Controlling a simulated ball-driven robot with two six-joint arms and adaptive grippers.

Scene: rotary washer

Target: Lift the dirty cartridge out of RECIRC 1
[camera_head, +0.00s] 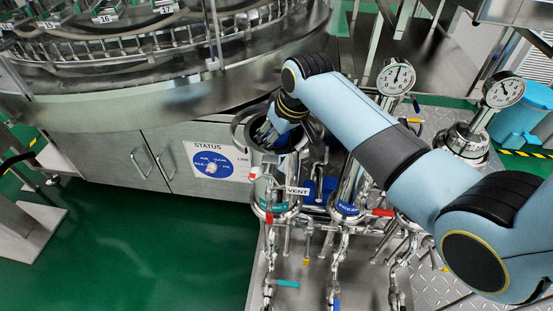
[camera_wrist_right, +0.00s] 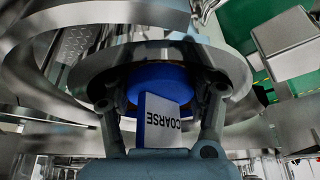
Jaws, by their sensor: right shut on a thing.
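The RECIRC 1 housing (camera_head: 272,196) is an open-topped steel cylinder with a teal label low on its front. My right gripper (camera_head: 267,134) points down into its mouth, and its fingertips lie at the rim in the head view. In the right wrist view, my right gripper (camera_wrist_right: 162,95) has its two fingers on either side of the cartridge's blue cap (camera_wrist_right: 160,76) and is shut on it. A white label reading COARSE (camera_wrist_right: 166,121) hangs from the cap. The cartridge body is hidden below the cap, inside the steel ring. My left gripper is not in view.
A VENT tag (camera_head: 297,190) is on the front right of the housing. A second steel housing with a blue label (camera_head: 348,208) stands close to the right. Pressure gauges (camera_head: 396,77) rise behind. The washer cabinet (camera_head: 150,160) is at the left, with open green floor before it.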

